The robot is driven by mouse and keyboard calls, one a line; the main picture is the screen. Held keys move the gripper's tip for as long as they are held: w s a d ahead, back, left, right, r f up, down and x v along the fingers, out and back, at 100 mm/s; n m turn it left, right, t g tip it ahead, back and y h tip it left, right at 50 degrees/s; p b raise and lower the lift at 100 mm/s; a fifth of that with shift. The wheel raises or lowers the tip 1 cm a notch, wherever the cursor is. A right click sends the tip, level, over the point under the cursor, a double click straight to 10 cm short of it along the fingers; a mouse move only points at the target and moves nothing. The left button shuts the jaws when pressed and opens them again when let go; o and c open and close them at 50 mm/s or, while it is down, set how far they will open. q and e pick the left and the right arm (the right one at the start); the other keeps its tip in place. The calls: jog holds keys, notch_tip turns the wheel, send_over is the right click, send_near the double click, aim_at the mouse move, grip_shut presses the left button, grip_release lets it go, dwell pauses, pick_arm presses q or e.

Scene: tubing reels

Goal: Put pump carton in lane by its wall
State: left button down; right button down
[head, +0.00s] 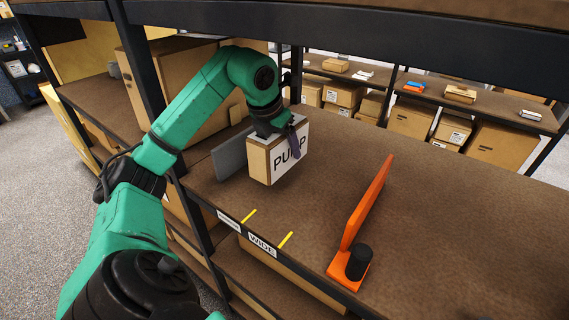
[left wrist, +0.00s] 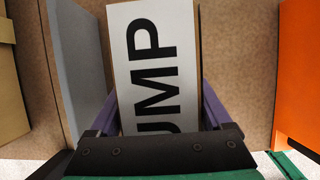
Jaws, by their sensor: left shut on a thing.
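The pump carton (head: 259,163) is a tan box with a white label reading PUMP. My left gripper (head: 291,132) is shut on it from above, over the shelf; I cannot tell whether its base touches the board. The left wrist view shows the carton (left wrist: 152,50) between purple fingers (left wrist: 168,112). A grey wall (head: 229,156) stands just left of the carton, with a narrow gap in the left wrist view (left wrist: 80,60). An orange wall (head: 368,203) stands farther right. My right gripper is not in view.
Two yellow marks (head: 286,240) and a WIDE label (head: 262,245) are on the shelf's front edge. A black knob (head: 358,262) sits at the orange wall's front foot. A dark upright (head: 140,65) and a large carton (head: 175,80) are at left. The shelf (head: 470,230) right of the orange wall is bare.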

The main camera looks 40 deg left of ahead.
aim_at(285, 157)
pick_arm(q)
jog(key=x, duration=0.4)
jog(key=shift+s+d+f, duration=0.1)
jog(key=shift+s+f, duration=0.2)
jog(key=shift+s+r+b, duration=0.1)
jog(key=shift+s+b, duration=0.1)
jog(key=shift+b, duration=0.1)
jog(key=shift+c, duration=1.1)
grip_release()
jog(key=shift+f, duration=0.2)
jog(key=shift+o, duration=1.1)
jog(key=shift+r, duration=0.3)
jog(key=v, duration=0.5)
jog(key=shift+w, duration=0.1)
jog(key=p+v, duration=0.1)
jog(key=v, duration=0.6)
jog(key=shift+f, duration=0.1)
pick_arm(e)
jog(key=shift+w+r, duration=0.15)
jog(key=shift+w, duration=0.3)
